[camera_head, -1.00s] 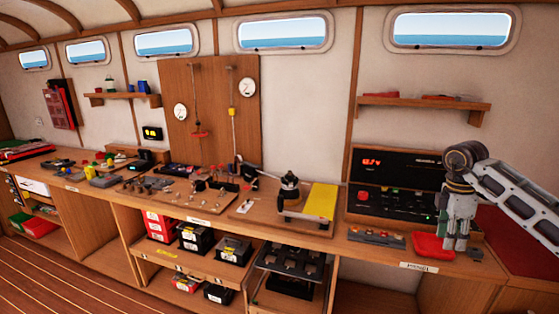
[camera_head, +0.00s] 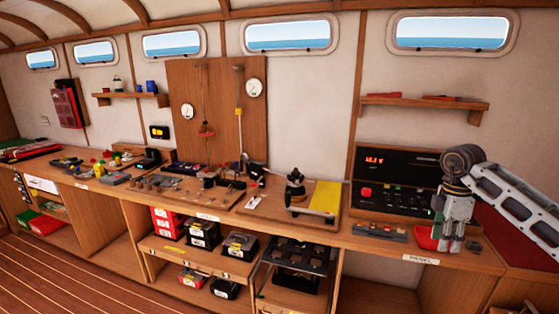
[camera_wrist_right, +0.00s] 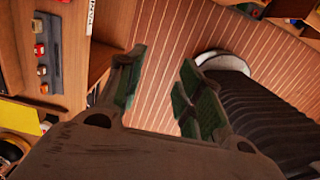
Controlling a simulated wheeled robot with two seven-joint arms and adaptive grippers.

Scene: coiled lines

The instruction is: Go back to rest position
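My right gripper (camera_head: 454,243) hangs pointing down at the right end of the bench, in front of the control panel. A red tray (camera_head: 427,238) lies behind and left of it on the bench. In the right wrist view the gripper (camera_wrist_right: 160,92) shows two green-padded fingers apart, with nothing between them. Below them is the striped wooden floor (camera_wrist_right: 157,70), and the bench edge is to the left. My left gripper is in neither view.
The long bench carries a black winch-like device (camera_head: 295,187) beside a yellow plate (camera_head: 325,198), a control panel (camera_head: 395,182) with a red button, and a grey strip of parts (camera_head: 379,231). The floor at left is clear.

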